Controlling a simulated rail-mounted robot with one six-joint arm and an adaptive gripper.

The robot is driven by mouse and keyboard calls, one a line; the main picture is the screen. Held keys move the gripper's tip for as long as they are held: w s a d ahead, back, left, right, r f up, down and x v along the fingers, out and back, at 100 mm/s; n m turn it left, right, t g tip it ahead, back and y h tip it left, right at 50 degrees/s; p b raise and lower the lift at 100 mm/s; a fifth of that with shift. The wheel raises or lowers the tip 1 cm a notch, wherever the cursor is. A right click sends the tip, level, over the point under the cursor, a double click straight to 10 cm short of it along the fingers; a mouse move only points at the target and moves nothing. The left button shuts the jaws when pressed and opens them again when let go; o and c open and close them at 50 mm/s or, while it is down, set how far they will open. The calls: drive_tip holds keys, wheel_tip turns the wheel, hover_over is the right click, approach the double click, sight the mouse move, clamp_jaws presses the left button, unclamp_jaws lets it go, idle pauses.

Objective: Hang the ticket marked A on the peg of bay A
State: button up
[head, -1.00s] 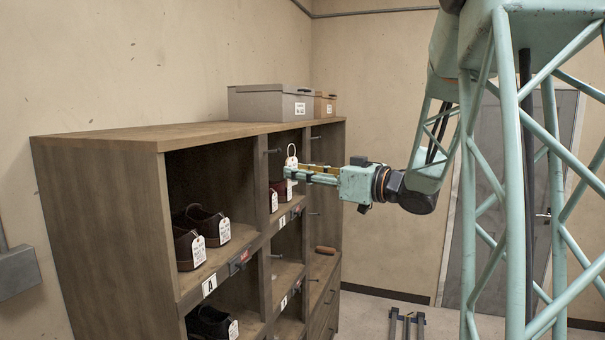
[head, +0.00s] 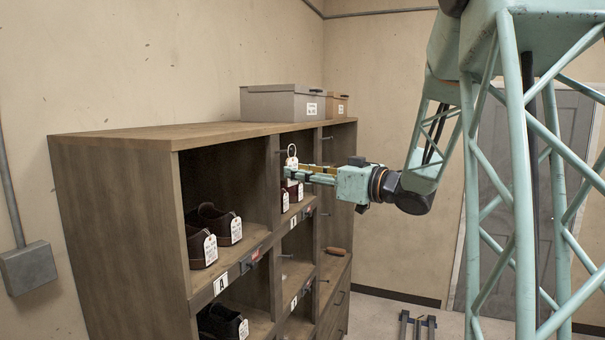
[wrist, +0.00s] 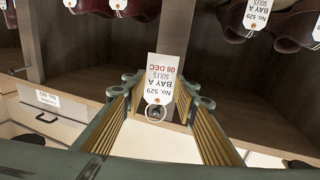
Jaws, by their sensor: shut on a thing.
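The white ticket (wrist: 162,78) reads "No. 529, BAY A, SOLES, 08 DEC" and appears upside down in the wrist view. My gripper (wrist: 155,108) is shut on it, with the ticket between the two fingers and its ring towards the palm. In the head view my gripper (head: 289,173) is in front of the shelf's middle column, with the ticket's loop (head: 291,152) above the fingertips. The "A" label (head: 221,283) is under the upper left bay. A short dark peg (head: 284,150) shows by the divider right of that bay, partly close behind the ticket.
Dark shoes (head: 207,232) with white tags stand in the upper left bay. Tagged red-brown shoes (wrist: 240,20) show in the wrist view. Grey and brown boxes (head: 282,104) sit on the shelf top. A wooden-handled tool (head: 336,251) lies in the right column.

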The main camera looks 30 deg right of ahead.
drive_tip(key=shift+w+a+f+b, duration=0.25)
drive_tip(key=shift+w+a, duration=0.2)
drive_tip(key=shift+w, duration=0.15)
drive_tip(key=shift+w+a+f+b, duration=0.15)
drive_tip(key=shift+w+a+f, duration=0.05)
drive_tip(key=shift+w+a, duration=0.3)
drive_tip(key=shift+w+f, duration=0.1)
drive_tip(key=shift+w, duration=0.05)
idle(0.5)
drive_tip(key=o, duration=0.8)
drive_tip(key=shift+v, duration=6)
